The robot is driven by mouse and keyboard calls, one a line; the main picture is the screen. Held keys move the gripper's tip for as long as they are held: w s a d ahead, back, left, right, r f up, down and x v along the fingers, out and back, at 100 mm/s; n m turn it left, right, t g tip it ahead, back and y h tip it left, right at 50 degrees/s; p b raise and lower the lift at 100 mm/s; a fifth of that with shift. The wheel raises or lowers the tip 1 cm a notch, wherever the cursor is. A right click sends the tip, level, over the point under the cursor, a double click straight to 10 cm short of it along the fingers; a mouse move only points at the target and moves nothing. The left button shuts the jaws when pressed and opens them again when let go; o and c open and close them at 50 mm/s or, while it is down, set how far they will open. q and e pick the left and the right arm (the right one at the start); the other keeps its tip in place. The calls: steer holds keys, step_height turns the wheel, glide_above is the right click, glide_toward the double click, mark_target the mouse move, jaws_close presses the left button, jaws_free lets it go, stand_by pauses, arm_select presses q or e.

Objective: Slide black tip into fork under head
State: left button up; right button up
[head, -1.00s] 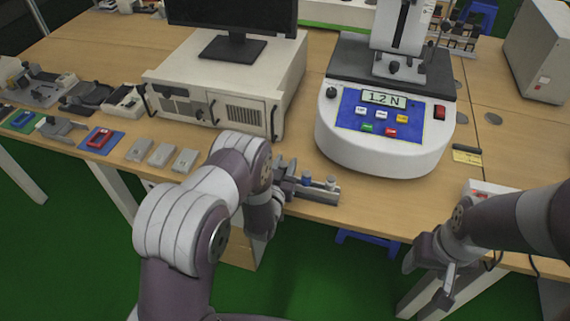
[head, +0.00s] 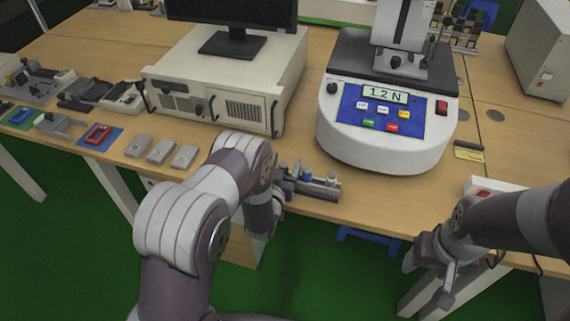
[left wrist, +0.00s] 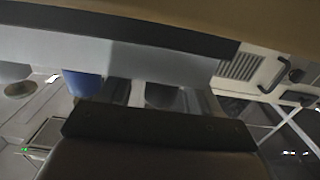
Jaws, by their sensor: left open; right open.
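The force tester (head: 385,120) stands on the bench, its display reading 1.2 N. Its upright head (head: 400,28) is cut off at the top of the head view, with a dark clamp (head: 395,62) below it; I cannot make out the fork or a black tip. My left gripper (head: 283,183) is open at the bench's front edge, beside a small grey fixture (head: 320,186) with a blue knob (head: 307,175). The blue knob also shows in the left wrist view (left wrist: 82,83), close to the jaws. My right gripper (head: 443,280) is open and empty, off the bench's front edge.
A white computer case (head: 230,90) with a monitor stands left of the tester. Several grey blocks (head: 160,151) and a red part on a blue mat (head: 98,134) lie along the front edge. A yellow label (head: 468,154) lies right of the tester.

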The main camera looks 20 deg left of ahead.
arm_select(q)
steer(key=s, duration=1.3)
steer(key=s+f+g+p, duration=0.1)
steer(key=s+f+g, duration=0.65)
steer(key=g, duration=0.45)
steer(key=s+a+r+g+p, duration=0.2)
steer(key=s+r+g+p, duration=0.35)
steer(key=r, duration=1.15)
step_height(320, 180, up, 8)
steer(key=t, duration=0.1)
steer(key=shift+s+a+f+y, duration=0.15)
steer(key=shift+s+f+y, duration=0.05)
steer(key=shift+y, duration=0.1)
steer(key=shift+t, duration=0.25)
